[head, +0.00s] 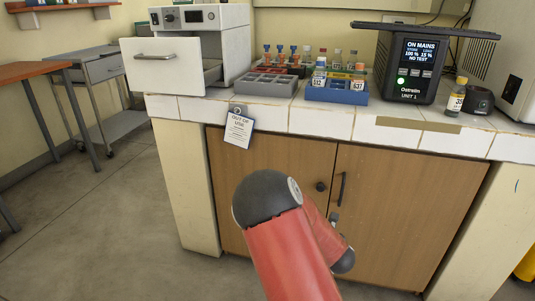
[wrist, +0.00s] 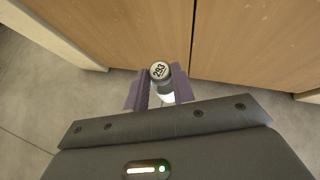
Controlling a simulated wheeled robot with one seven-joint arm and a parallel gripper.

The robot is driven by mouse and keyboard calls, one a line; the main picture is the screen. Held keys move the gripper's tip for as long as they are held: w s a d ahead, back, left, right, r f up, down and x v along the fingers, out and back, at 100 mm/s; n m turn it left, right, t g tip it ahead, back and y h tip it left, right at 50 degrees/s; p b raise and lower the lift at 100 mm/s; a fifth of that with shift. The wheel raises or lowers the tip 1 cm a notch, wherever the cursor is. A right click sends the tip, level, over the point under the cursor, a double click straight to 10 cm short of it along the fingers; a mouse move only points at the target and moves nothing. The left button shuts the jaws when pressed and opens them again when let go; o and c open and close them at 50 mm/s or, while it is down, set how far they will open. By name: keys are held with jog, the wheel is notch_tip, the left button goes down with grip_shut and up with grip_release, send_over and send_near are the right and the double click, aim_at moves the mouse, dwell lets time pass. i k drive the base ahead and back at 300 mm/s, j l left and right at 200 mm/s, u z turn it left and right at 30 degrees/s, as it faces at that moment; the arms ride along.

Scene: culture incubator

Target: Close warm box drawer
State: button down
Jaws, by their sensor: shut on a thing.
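The white warm box (head: 236,42) stands at the back left of the counter, with a dark knob and a small display on its front. Its drawer (head: 140,76) is pulled out toward the left front, and a grey bar handle shows on its front panel. My gripper (wrist: 160,80) is shut on a small vial (wrist: 160,70) whose pale round cap has a number on it, perhaps 293. It is low in front of the cabinet doors, well below and right of the drawer. In the head view my arm mostly hides the gripper.
A grey rack (head: 266,86) and a blue rack (head: 337,93) with vials stand right of the drawer. An "out of use" tag (head: 239,130) hangs at the counter edge. A power unit (head: 411,70) and a yellow-capped bottle (head: 457,95) are farther right.

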aim_at(172, 65)
jog(key=i+j+u, duration=0.1)
jog(key=u, duration=0.4)
jog(key=i+u, duration=0.35)
jog(key=u, duration=0.15)
jog(key=i+l+u, duration=0.1)
jog(key=i+u, duration=0.15)
jog(key=u, duration=0.2)
jog(key=i+j+u, duration=0.1)
jog(key=i+u, duration=0.5)
jog(key=i, duration=0.15)
jog(key=i+z, duration=0.35)
jog(key=i+j+z, duration=0.1)
jog(key=i+z, duration=0.25)
jog(key=i+j+z, duration=0.2)
jog(key=z, duration=0.2)
